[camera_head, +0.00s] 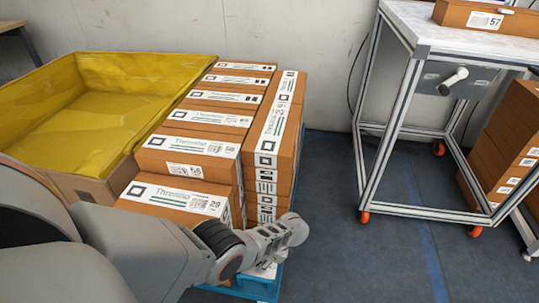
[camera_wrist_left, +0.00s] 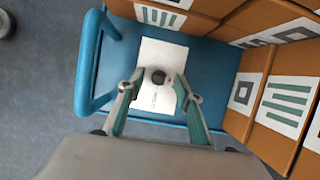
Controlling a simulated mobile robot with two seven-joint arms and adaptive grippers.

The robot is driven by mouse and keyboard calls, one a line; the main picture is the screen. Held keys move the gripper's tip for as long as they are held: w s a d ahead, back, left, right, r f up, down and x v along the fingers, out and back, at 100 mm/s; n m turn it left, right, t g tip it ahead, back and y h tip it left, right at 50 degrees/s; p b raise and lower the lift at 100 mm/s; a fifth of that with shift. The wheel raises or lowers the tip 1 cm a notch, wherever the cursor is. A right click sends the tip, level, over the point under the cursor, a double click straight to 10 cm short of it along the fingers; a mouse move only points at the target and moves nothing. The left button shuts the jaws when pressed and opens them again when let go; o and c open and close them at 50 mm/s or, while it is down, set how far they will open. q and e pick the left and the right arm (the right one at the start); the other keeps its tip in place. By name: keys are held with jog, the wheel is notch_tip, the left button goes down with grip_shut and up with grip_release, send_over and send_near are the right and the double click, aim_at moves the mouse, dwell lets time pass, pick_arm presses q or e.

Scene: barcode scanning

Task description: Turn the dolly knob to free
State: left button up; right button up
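The blue dolly (camera_wrist_left: 215,62) carries the stacked boxes; its edge also shows at the bottom of the head view (camera_head: 262,290). The dolly knob (camera_wrist_left: 158,76) is a small dark round piece on a white label plate (camera_wrist_left: 160,55) in the left wrist view. My left gripper (camera_wrist_left: 158,83) is open, with one finger on each side of the knob in the picture. I cannot tell whether the fingers touch it. In the head view my left gripper (camera_head: 268,260) is low at the dolly's near right end, its fingertips hard to make out. My right gripper is not in view.
Stacked brown boxes (camera_head: 200,146) stand close beside the left gripper. A yellow-lined bin (camera_head: 75,120) is at the left. A metal-framed table (camera_head: 418,38) on orange casters stands at the right, with more boxes (camera_head: 510,140) beside it. The floor between is clear.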

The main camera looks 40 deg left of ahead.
pick_arm(q)
jog(key=v, duration=1.1)
jog(key=shift+r, duration=0.25)
